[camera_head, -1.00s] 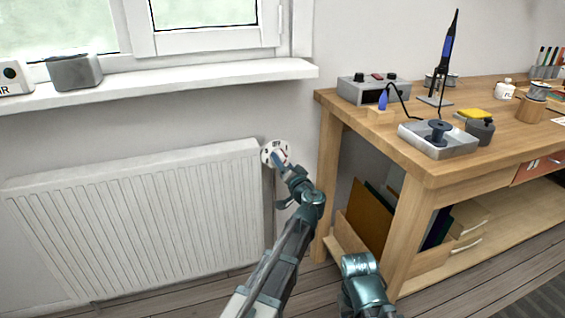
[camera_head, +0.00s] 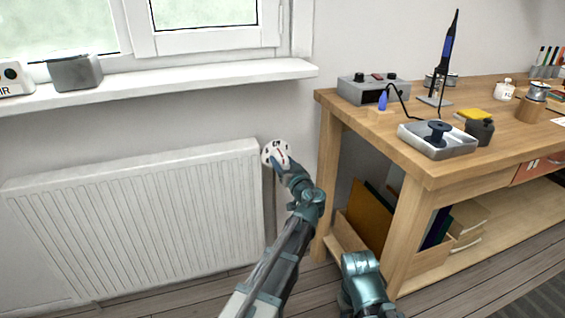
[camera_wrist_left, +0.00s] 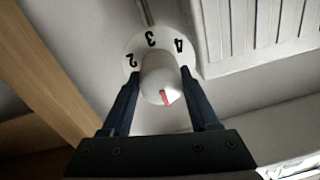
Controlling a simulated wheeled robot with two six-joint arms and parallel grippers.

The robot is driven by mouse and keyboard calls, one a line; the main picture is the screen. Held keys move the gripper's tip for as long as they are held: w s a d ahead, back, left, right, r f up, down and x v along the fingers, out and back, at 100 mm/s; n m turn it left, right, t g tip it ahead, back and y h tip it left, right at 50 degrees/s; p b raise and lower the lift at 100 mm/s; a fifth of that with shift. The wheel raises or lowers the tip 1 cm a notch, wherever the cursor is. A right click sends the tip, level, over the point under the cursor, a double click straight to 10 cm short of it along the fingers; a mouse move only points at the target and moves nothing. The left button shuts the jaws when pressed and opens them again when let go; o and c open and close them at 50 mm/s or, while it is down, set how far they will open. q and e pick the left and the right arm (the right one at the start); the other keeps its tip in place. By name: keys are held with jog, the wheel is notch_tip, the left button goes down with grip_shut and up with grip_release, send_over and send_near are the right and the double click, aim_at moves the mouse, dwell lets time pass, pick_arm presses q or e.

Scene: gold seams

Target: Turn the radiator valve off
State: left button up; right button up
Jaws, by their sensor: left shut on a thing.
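The radiator valve (camera_head: 274,150) is a white round dial with dark marks at the upper right corner of the white radiator (camera_head: 140,215). In the left wrist view its white knob (camera_wrist_left: 158,76) has a red mark at its near edge, and the dial behind it (camera_wrist_left: 143,41) shows 2, 3 and 4. My left gripper (camera_wrist_left: 160,90) is shut on the knob, one dark finger on each side; in the head view the gripper (camera_head: 280,165) covers the dial's lower part. Of my right arm only a teal link shows; its gripper is out of view.
A wooden workbench (camera_head: 430,175) stands close to the right of the valve, with a soldering iron (camera_head: 442,75) and other tools on top. The window sill (camera_head: 190,82) juts out above the radiator. A grey box (camera_head: 75,72) sits on it.

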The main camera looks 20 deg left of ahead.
pick_arm(q)
jog(key=shift+s, duration=0.1)
jog(key=o, duration=1.4)
